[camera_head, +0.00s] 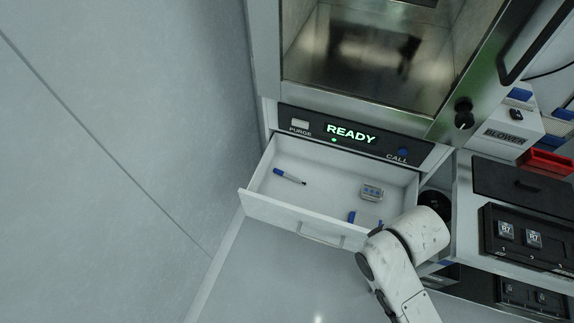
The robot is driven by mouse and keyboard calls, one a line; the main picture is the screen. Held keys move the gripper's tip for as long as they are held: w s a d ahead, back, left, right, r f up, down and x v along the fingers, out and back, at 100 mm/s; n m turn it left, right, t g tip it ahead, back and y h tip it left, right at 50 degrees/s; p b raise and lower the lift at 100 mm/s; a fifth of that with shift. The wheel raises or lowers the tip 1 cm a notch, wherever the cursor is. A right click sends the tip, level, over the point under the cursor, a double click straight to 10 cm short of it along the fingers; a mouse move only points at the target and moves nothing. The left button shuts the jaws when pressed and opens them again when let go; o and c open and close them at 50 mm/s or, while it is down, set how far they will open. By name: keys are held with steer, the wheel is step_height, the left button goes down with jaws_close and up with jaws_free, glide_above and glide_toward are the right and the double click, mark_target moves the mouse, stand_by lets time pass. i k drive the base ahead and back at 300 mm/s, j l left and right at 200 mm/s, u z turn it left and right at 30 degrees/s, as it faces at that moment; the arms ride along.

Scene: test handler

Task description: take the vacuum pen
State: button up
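A slim blue and white pen with a dark tip (289,176) lies in the left part of an open white drawer (285,211). It looks like the vacuum pen and lies apart from the other things. My white arm reaches up from the lower right and overlaps the drawer's right front corner. I cannot clearly make out my gripper; the arm links hide most of that area. Small blue parts show at the drawer's front right, beside the arm; I cannot tell what they belong to. Nothing of mine touches the pen.
A small grey-blue case (372,192) lies in the drawer's right part. Above is a panel (350,134) reading READY, under a glass-fronted chamber. A bench with black trays (530,236) and a red bin (546,163) stands right. The floor left of the drawer is clear.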

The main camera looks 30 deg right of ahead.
mark_target(277, 171)
steer(key=i+j+z, duration=0.2)
steer(key=i, duration=0.25)
steer(key=i+j+z, duration=0.25)
steer(key=i, duration=0.15)
